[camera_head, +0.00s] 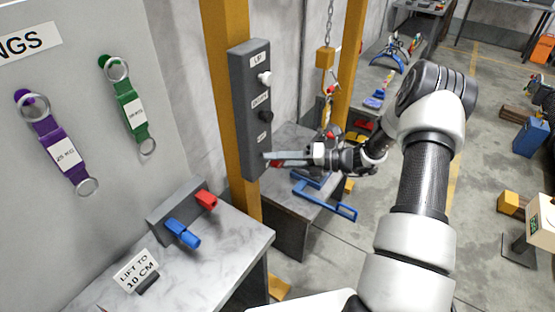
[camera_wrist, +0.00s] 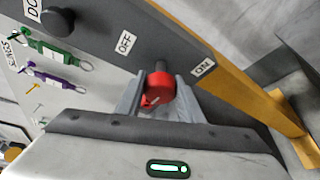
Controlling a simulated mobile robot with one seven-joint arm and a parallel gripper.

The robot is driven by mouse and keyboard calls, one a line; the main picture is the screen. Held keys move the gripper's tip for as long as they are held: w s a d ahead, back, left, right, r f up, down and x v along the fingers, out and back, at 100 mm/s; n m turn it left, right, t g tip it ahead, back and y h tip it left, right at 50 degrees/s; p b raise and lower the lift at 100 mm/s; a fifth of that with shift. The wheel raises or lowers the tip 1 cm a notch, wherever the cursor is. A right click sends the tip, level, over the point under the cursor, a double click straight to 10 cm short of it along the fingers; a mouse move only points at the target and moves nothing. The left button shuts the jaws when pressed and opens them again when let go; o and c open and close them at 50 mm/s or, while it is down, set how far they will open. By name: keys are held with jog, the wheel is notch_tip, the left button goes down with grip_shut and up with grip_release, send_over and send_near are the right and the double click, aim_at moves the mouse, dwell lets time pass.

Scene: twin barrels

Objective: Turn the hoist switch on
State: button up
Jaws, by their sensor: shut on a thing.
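The hoist switch is a red knob (camera_wrist: 158,96) low on a grey control box (camera_head: 252,110), with an OFF label (camera_wrist: 126,43) and an ON label (camera_wrist: 203,68) beside it in the wrist view. My gripper (camera_wrist: 156,98) has its two fingers on either side of the red knob, shut on it. A small pale mark shows on the knob, but I cannot tell which label it points to. In the head view my gripper (camera_head: 275,158) reaches the lower end of the box from the right and hides most of the knob.
A white button (camera_head: 264,78) and a black button (camera_head: 266,116) sit higher on the box, which is fixed to a yellow post (camera_head: 224,60). A hoist chain (camera_head: 329,22) hangs behind. A bench (camera_head: 220,245) with red and blue handles stands at lower left.

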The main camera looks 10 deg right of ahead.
jog(key=o, duration=1)
jog(key=shift+o, duration=0.2)
jog(key=shift+d, duration=0.1)
jog(key=b+v, duration=0.1)
jog(key=v, duration=1.6)
jog(key=shift+b, duration=0.3)
jog(key=shift+s, duration=0.15)
